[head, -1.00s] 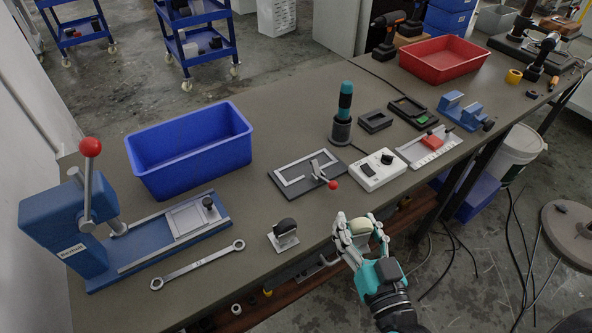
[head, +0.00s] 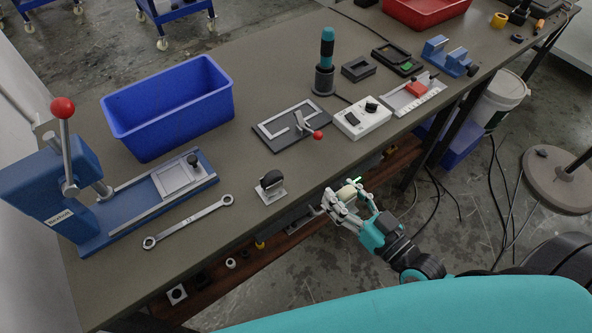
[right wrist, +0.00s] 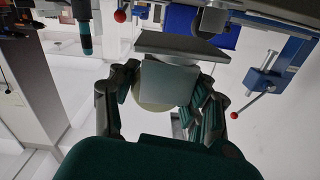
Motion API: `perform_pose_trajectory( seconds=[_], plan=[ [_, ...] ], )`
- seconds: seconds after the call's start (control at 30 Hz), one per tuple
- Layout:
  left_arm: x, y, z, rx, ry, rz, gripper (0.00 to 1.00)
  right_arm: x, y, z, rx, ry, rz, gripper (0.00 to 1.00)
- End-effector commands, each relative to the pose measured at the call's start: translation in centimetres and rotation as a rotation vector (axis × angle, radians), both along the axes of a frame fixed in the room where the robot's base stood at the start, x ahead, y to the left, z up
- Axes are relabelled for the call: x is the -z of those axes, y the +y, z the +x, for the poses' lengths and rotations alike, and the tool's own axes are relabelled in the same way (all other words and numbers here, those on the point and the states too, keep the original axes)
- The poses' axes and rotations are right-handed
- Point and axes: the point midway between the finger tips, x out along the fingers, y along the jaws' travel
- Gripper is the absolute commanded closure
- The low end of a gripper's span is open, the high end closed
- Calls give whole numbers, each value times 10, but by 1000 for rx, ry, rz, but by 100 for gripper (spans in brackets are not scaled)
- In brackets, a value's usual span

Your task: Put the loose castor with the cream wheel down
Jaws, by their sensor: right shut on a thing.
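My right gripper (head: 349,198) is shut on the loose castor with the cream wheel (head: 346,191), just off the front edge of the workbench (head: 240,215). The fingers partly hide the castor. In the right wrist view, the castor's flat grey plate (right wrist: 169,83) faces the camera between the fingers, with part of the cream wheel showing behind it. A second castor, with a black wheel (head: 270,181), stands on the bench to the left of the gripper. My left gripper is not in view.
A spanner (head: 190,222), a blue press (head: 75,200), a blue bin (head: 170,112), a clamp fixture (head: 290,130) and a white control box (head: 362,120) stand on the bench. Bare bench top lies around the black-wheeled castor. A lower shelf (head: 265,255) holds small parts.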

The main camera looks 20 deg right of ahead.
Motion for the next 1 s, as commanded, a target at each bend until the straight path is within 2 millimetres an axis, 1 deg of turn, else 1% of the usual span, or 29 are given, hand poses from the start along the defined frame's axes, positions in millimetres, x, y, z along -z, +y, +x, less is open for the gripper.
perform_pose_trajectory(
  seconds=[0.17,0.27,0.37,0.6,0.7,0.8,0.93,1.0],
  plan=[
    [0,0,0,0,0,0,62,-1,1,2,1,-3,1,94],
    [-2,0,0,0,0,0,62,-1,3,12,4,-7,2,94],
    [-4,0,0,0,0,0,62,-1,11,32,4,-9,5,94],
    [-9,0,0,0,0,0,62,5,32,94,3,-7,4,94],
    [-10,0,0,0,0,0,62,8,40,114,3,-7,1,94],
    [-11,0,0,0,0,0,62,10,45,127,2,-4,1,94],
    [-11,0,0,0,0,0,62,12,48,136,1,-3,1,94],
    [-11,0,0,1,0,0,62,12,50,144,2,-5,1,94]
  ],
)
